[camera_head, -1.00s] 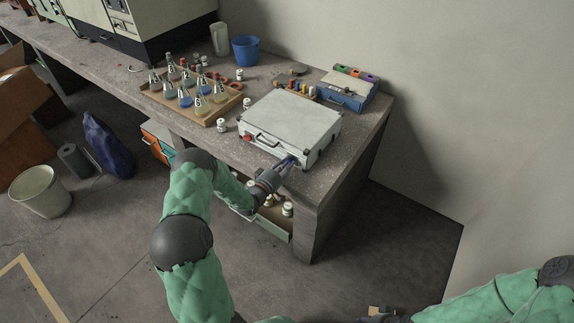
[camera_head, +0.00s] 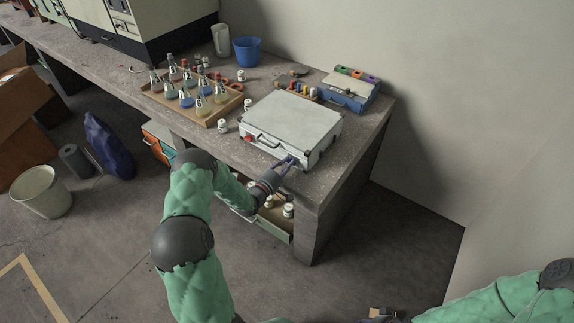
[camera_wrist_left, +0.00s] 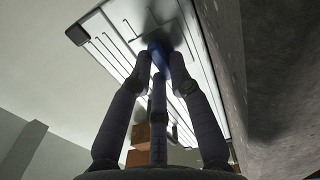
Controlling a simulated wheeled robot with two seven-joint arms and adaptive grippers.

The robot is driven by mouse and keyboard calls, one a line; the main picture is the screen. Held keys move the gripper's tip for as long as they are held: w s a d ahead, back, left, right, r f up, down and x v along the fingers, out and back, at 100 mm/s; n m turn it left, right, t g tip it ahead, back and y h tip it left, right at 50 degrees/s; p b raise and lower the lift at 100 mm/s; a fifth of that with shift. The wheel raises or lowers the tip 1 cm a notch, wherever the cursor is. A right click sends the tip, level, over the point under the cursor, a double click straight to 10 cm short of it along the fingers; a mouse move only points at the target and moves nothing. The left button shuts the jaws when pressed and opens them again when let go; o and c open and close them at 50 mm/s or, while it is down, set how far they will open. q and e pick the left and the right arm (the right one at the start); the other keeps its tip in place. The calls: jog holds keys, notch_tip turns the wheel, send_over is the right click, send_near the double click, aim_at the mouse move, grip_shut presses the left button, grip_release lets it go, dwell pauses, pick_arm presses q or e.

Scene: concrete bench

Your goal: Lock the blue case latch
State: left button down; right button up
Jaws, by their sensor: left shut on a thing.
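A silver-white case (camera_head: 292,122) lies closed on the concrete bench, with its handle and latches on the front side. A red latch (camera_head: 248,138) is at the front left. The blue case latch (camera_wrist_left: 158,50) is at the front right, mostly covered by my fingers. My left gripper (camera_head: 287,163) reaches up to the case front and is shut on the blue latch. In the left wrist view its fingertips (camera_wrist_left: 160,60) close around the latch. Whether the latch is locked cannot be told. My right arm shows at the lower right; its gripper is not clearly seen.
A wooden tray (camera_head: 226,119) of flasks is left of the case, with small white jars nearby. A blue-grey box (camera_head: 347,97) with coloured items stands behind right. A blue bucket (camera_head: 246,51) stands farther back. An open drawer (camera_head: 272,228) sits below the case.

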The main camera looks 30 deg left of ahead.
dwell(0.4)
pick_arm(q)
jog(key=c, duration=1.1)
grip_release()
jog(key=shift+c, duration=0.2)
jog(key=s+a, duration=0.1)
jog(key=s, duration=1.1)
jog(key=shift+f, duration=0.1)
